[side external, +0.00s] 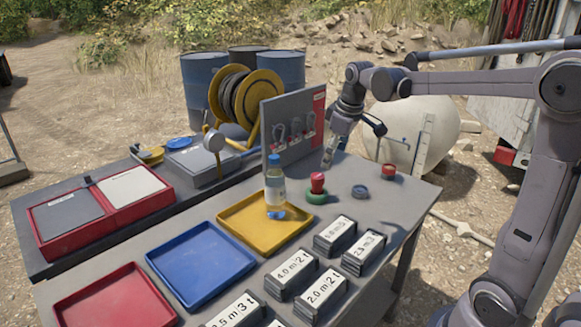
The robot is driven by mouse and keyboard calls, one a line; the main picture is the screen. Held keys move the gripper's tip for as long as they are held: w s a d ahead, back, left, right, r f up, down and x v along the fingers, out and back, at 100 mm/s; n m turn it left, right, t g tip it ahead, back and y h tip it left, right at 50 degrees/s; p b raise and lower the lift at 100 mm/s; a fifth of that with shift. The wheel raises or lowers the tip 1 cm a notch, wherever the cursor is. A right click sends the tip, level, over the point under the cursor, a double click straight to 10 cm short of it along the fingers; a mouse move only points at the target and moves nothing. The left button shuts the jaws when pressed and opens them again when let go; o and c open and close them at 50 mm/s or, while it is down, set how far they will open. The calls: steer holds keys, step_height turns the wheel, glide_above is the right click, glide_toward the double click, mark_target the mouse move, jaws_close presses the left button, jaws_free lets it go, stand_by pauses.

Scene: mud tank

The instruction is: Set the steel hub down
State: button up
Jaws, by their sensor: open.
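My gripper (328,162) is open and points down over the far right part of the grey table, just above and behind a small red piece (317,180) on a green ring (316,197). I see nothing held in it, though its fingertips are small here. A short round dark blue-grey piece (360,191) sits on the table to the right of the green ring, apart from the gripper. It may be the steel hub, but I cannot tell for certain. A red round piece (388,170) stands farther right.
A clear bottle (275,190) stands at the yellow tray (235,242). A blue tray (203,300) and red tray (70,322) lie nearer left. Several labelled blocks (335,236) fill the front right.

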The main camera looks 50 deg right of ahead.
steer(key=s+a+f+m+t, duration=0.1)
steer(key=s+a+f+t, duration=0.1)
steer(key=s+a, duration=0.5)
steer(key=s+a+f+m+t+y, duration=0.1)
steer(key=s+a+f+t, duration=0.1)
steer(key=s+a, duration=0.5)
steer(key=a+f, duration=0.1)
steer(key=a, duration=0.2)
